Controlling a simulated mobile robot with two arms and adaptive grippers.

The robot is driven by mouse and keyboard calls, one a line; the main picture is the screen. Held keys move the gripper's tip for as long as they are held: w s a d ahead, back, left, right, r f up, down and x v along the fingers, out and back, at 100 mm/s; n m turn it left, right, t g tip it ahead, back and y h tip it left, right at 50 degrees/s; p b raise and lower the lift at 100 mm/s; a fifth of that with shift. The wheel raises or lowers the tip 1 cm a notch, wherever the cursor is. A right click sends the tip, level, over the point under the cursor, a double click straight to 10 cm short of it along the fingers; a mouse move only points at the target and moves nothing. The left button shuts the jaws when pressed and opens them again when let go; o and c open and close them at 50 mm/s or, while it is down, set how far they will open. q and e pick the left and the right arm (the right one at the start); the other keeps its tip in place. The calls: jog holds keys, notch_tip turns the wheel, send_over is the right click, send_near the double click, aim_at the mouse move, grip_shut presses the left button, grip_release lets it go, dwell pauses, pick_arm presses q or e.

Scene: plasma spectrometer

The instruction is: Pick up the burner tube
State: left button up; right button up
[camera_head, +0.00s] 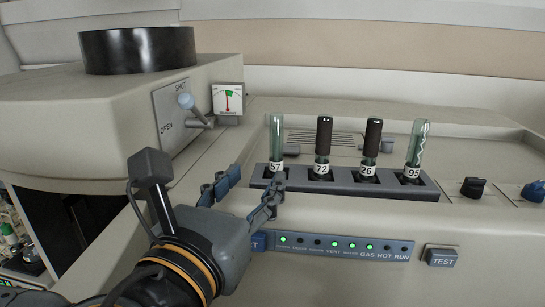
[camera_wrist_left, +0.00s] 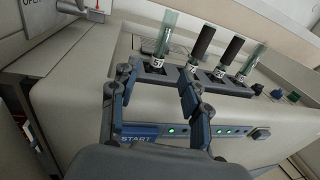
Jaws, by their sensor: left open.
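Several tubes stand upright in a dark rack on the machine's front ledge; I cannot tell which one the task means. The 57 tube (camera_head: 276,135) is clear green glass. The 72 tube (camera_head: 323,136) and the 26 tube (camera_head: 372,138) are mostly dark. The 95 tube (camera_head: 416,143) is green glass with a white jagged line. My left gripper (camera_head: 245,193) is open and empty, in front of and below the rack's left end. In the left wrist view the 57 tube (camera_wrist_left: 165,38) stands just beyond the open fingers (camera_wrist_left: 157,82). My right gripper is not in view.
The rack (camera_head: 345,183) sits above a lit indicator panel (camera_head: 335,245) and a TEST button (camera_head: 441,257). Knobs (camera_head: 473,187) are at the right. A lever (camera_head: 192,108) marked OPEN and SHUT and a gauge (camera_head: 228,99) are at the left.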

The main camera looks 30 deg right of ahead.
aim_at(274, 156)
pick_arm(q)
jog(key=p+x, duration=0.3)
jog(key=x, duration=0.5)
jog(key=shift+w+d, duration=0.15)
jog(key=shift+w+d+f, duration=0.1)
jog(key=shift+w+d, duration=0.05)
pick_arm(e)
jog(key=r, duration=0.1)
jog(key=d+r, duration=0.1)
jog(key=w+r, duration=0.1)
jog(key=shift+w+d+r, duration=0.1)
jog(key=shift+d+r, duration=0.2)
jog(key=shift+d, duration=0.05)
pick_arm(q)
jog(key=c, duration=0.7)
grip_shut()
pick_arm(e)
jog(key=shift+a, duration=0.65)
